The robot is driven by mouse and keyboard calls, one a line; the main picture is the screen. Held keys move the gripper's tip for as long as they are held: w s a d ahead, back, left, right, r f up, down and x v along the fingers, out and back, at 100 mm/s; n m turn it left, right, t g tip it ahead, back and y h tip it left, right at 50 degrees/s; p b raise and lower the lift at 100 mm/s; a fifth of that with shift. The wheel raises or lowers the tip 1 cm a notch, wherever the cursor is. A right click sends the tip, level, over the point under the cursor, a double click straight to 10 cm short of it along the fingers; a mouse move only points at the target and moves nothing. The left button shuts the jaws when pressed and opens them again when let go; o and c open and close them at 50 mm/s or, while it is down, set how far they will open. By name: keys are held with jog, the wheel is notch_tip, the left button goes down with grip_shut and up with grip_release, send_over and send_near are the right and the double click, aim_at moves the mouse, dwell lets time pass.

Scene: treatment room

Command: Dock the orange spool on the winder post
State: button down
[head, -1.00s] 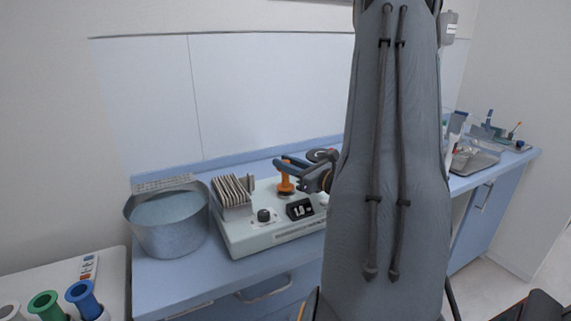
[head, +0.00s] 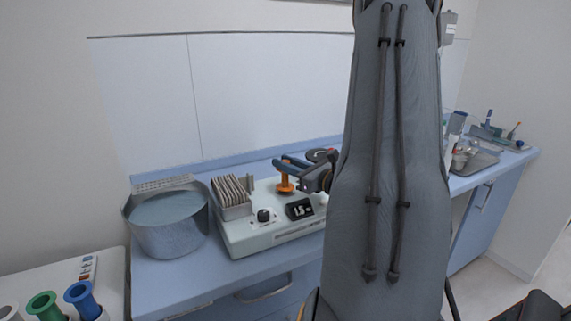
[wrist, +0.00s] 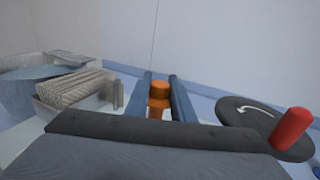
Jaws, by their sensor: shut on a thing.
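The orange spool (head: 285,186) stands upright at the middle of the pale winder unit (head: 262,241), its lower flange at or just above the unit's top. The winder post is not visible; I cannot tell how far the spool is seated on it. My gripper (head: 284,164) reaches in from the right and is shut on the upper part of the spool. In the wrist view, the orange spool (wrist: 158,97) shows between my two fingers (wrist: 160,88). A black disc (wrist: 248,114) with a red knob (wrist: 290,128) lies right of it.
A rack of upright plates (head: 232,190) stands on the unit's left, with a metal basin (head: 165,222) beyond it. Green (head: 45,306) and blue (head: 82,296) spools stand at lower left. A tray (head: 478,161) sits at the counter's right. My arm hides the counter's middle.

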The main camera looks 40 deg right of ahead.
jog(key=shift+f+b, duration=0.45)
jog(key=shift+f, duration=0.15)
jog(key=c, duration=1.8)
grip_release()
jog(key=shift+s, duration=0.1)
jog(key=shift+s+d+p, duration=0.2)
jog(key=shift+s+p, duration=0.1)
jog(key=shift+s, duration=1.5)
jog(key=shift+s+d+p, duration=0.2)
jog(key=shift+s+p, duration=0.15)
jog(key=shift+s, duration=1.45)
jog(key=shift+s+d+p, duration=0.2)
jog(key=shift+s+p, duration=0.1)
jog(key=shift+s, duration=1.5)
